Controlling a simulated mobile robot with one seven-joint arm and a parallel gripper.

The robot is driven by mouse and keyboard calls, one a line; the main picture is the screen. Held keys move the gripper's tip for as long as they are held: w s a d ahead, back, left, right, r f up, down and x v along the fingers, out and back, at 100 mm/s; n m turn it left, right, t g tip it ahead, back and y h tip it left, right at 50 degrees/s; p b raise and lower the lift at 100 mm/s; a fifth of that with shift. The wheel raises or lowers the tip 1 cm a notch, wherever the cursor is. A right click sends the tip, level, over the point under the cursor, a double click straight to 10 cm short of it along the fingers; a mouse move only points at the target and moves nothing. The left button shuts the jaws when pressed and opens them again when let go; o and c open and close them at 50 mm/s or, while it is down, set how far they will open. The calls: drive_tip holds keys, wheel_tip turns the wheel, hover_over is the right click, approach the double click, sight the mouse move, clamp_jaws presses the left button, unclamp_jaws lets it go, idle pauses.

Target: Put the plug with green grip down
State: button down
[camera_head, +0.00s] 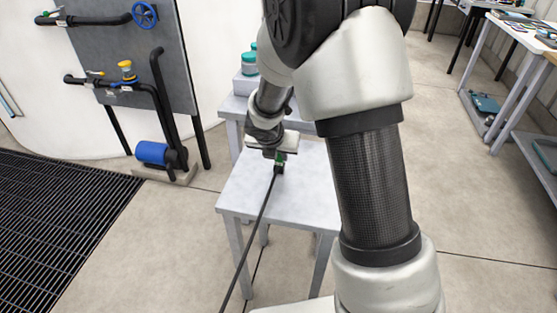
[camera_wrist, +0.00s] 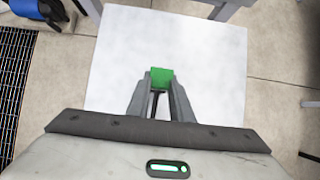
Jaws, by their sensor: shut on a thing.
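The plug with green grip (camera_head: 279,161) is in my gripper, over the small grey table (camera_head: 245,190) in the head view. A black cable hangs from the plug and runs down past the table's front edge to the floor. In the wrist view my gripper (camera_wrist: 160,82) is shut on the green grip (camera_wrist: 161,75), which shows between the fingertips. The pale tabletop (camera_wrist: 215,70) lies beneath. I cannot tell whether the plug touches the tabletop. The plug's lower end is hidden.
The tabletop is otherwise bare. Teal-lidded jars (camera_head: 249,64) stand on a grey stand behind. A panel (camera_head: 140,60) with black pipes, a blue valve wheel (camera_head: 144,15) and a blue pump (camera_head: 152,153) is at left. A dark floor grating (camera_head: 60,220) lies at lower left.

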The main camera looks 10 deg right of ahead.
drive_tip(key=shift+f, duration=0.15)
drive_tip(key=shift+f, duration=0.15)
drive_tip(key=c, duration=1.6)
unclamp_jaws()
